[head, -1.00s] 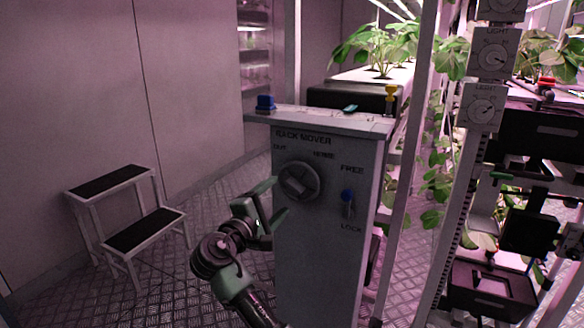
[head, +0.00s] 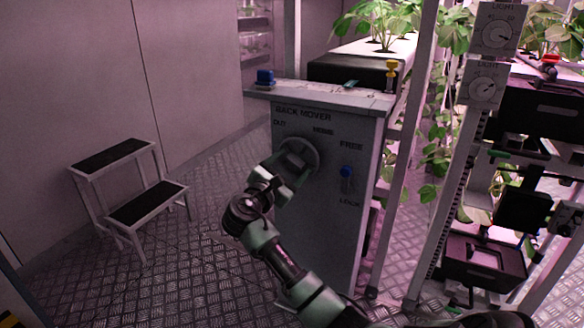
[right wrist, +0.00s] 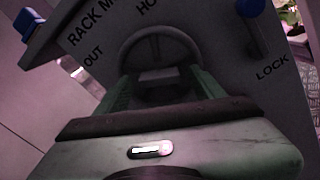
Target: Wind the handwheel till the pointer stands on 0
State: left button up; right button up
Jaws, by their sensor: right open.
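The handwheel (head: 301,149) is a grey round wheel on the front of the rack mover cabinet (head: 325,215), below the words OUT and HOME. In the right wrist view the wheel (right wrist: 155,35) shows a rim and a paler block at its middle. My right gripper (head: 287,175) is open in front of the wheel's lower part, partly covering it. In the right wrist view its green fingers (right wrist: 158,88) stand apart, one on each side of the wheel's lower half. I cannot tell whether they touch it. No pointer with a 0 is readable on the cabinet. My left gripper is out of view.
A blue lever (head: 346,178) sits right of the wheel between FREE and LOCK. LIGHT dials (head: 485,88) hang on a post at the right. A step stool (head: 130,190) stands left on the floor. Plant racks (head: 375,50) stand behind.

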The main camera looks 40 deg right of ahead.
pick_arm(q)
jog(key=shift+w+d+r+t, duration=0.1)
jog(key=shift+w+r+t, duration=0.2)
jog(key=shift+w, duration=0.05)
pick_arm(e)
jog(key=shift+w+d, duration=0.1)
jog(key=shift+d, duration=0.2)
jog(key=c, duration=1.4)
jog(key=shift+o, duration=0.2)
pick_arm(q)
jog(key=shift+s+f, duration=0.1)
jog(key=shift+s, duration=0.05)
